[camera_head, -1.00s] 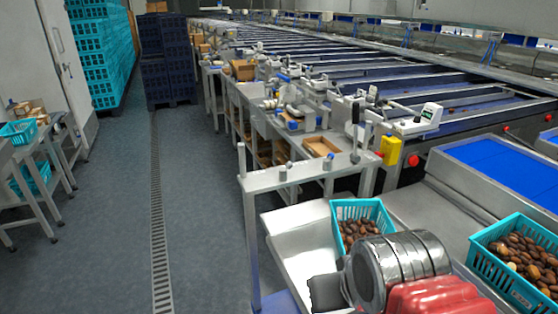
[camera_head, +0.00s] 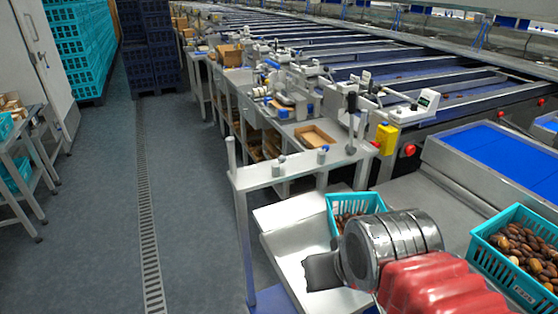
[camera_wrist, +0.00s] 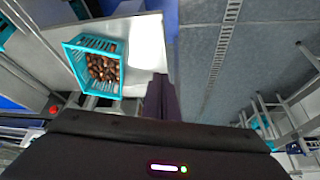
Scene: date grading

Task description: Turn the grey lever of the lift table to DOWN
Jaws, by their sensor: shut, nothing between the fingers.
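A steel stand (camera_head: 300,168) has an upright lever with a black knob (camera_head: 351,104) at its right end. A plain grey upright lever (camera_head: 231,153) stands at its left end. I cannot tell which one is the lift table's grey lever, and I can read no UP or DOWN marking. My gripper (camera_head: 322,272) is nearer than the stand and apart from both levers, over a pale metal surface. In the wrist view my dark fingers (camera_wrist: 160,95) are shut and empty. Neither lever can be made out there.
A teal basket of dates (camera_head: 345,207) sits beyond my arm and shows in the wrist view (camera_wrist: 74,65). Another date basket (camera_head: 490,250) is at right. A yellow box (camera_head: 386,139) and red button (camera_head: 409,151) are right of the stand.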

